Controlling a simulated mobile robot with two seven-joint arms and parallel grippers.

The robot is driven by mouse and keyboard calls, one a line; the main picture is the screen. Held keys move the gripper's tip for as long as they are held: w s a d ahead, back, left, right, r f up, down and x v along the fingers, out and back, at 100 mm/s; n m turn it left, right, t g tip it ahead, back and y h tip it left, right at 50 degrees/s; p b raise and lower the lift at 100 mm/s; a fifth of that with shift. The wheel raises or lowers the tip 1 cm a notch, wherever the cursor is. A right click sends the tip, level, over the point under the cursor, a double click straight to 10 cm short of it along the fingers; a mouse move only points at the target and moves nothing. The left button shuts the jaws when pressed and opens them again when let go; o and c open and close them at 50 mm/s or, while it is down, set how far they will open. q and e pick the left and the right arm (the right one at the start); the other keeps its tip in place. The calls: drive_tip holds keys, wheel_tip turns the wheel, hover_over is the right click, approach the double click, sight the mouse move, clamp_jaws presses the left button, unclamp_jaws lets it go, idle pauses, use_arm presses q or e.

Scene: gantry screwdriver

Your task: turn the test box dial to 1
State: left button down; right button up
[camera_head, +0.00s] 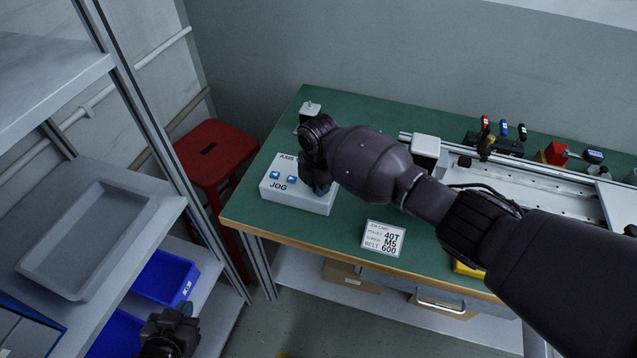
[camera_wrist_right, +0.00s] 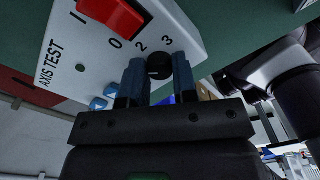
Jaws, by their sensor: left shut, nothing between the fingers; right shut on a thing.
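The white test box (camera_head: 283,201) stands at the left end of the green bench, with "JOG" and part of "AXIS" readable in the head view. In the right wrist view the box (camera_wrist_right: 85,48) shows a red rocker switch (camera_wrist_right: 115,15), blue buttons and a black dial (camera_wrist_right: 158,66). My right gripper (camera_head: 319,188) is at the box, its blue fingers (camera_wrist_right: 158,82) shut on the dial from both sides. The figures 2 and 3 show beside the dial; no dial 1 is visible. Where the dial points is unclear. My left gripper (camera_head: 168,332) is low at bottom left, shut and empty.
My right arm crosses the bench (camera_head: 272,235) and hides part of it. A job card (camera_head: 383,238) lies right of the box. A linear gantry (camera_head: 545,190) and tools stand farther right. A red stool (camera_head: 215,152) and grey shelf with blue bins (camera_head: 165,277) are left.

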drive_tip(key=shift+n, duration=1.1)
drive_tip(key=o, duration=0.6)
drive_tip(key=shift+o, duration=0.2)
wheel_tip(320, 180, up, 11)
drive_tip(key=p, duration=0.1)
drive_tip(key=shift+s+f, duration=0.1)
drive_tip(key=shift+f, duration=0.05)
